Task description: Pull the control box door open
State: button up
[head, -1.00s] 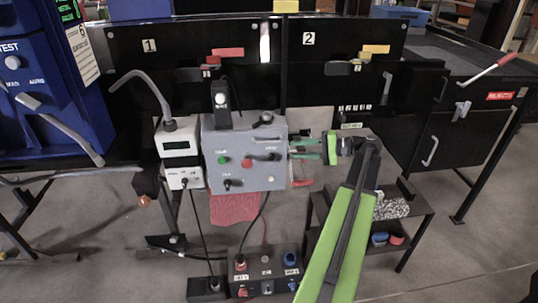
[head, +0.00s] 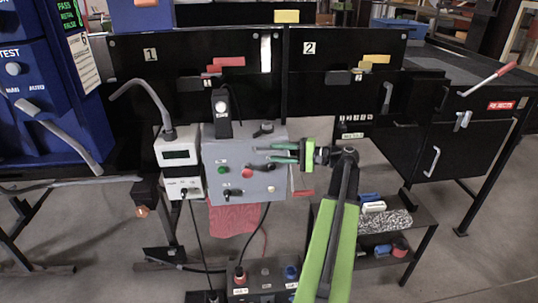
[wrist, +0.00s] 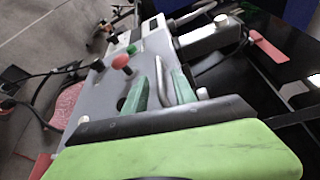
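The grey control box (head: 236,187) stands upright in the middle of the head view. Its front carries a green button (head: 223,170), a red button (head: 246,172) and dark knobs, and its door looks shut. A metal bar handle (wrist: 162,80) stands out from the face in the wrist view. My gripper (head: 273,153) reaches in from the right, with its green fingertips at the right part of the box front. In the wrist view its two fingers (wrist: 158,92) are apart, one on each side of the handle. Contact with the handle cannot be made out.
A white meter box (head: 178,155) with a curved lever stands left of the control box. A black switch box (head: 262,283) with cables is below. A low black shelf (head: 425,208) with small items is at the right. Black panels close off the back.

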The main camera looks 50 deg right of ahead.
aim_at(270, 152)
jog(key=shift+x, duration=1.6)
grip_shut()
